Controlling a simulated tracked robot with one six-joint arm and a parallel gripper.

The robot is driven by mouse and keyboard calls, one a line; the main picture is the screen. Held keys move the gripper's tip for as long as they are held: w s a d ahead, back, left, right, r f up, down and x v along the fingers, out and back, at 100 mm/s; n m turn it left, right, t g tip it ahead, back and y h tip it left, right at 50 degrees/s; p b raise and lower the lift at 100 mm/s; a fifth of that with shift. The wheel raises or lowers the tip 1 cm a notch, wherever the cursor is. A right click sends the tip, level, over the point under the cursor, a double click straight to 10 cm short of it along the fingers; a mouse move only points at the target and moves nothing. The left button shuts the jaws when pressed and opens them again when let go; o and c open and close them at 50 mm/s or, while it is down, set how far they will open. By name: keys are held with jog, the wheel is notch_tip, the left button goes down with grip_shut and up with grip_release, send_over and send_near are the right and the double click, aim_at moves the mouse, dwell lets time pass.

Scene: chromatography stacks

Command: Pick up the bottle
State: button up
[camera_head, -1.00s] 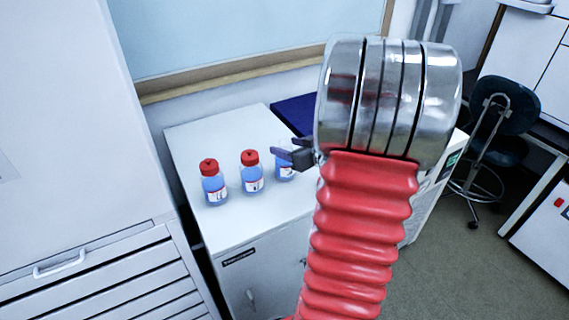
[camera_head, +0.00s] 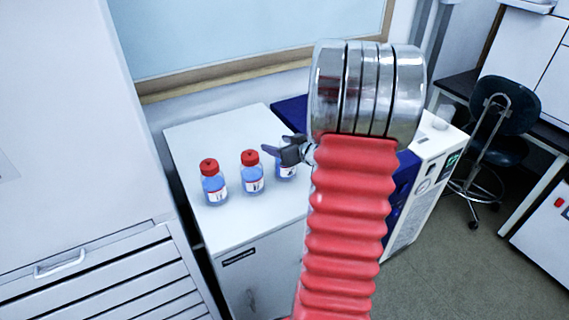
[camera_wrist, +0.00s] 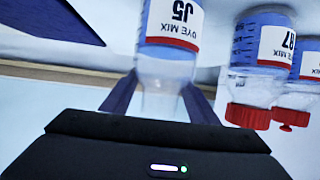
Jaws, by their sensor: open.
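Three blue-filled bottles with white labels stand in a row on a white cabinet top (camera_head: 240,222). The left bottle (camera_head: 214,187) and middle bottle (camera_head: 252,178) show red caps. The right bottle (camera_head: 287,171) is partly hidden by my gripper (camera_head: 282,150), so its cap does not show. In the wrist view, where bottles appear upside down, my open gripper (camera_wrist: 160,102) has its fingers on both sides of a bottle labelled DYE MIX J5 (camera_wrist: 168,55). I cannot tell whether they touch it. Its cap end is hidden behind my gripper body.
A dark blue surface (camera_head: 290,110) lies behind the row. A tall white cabinet (camera_head: 60,130) stands left, a dark chair (camera_head: 503,125) right.

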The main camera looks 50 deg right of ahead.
dwell(0.5)
jog(key=shift+f, duration=0.1)
grip_shut()
dwell(0.4)
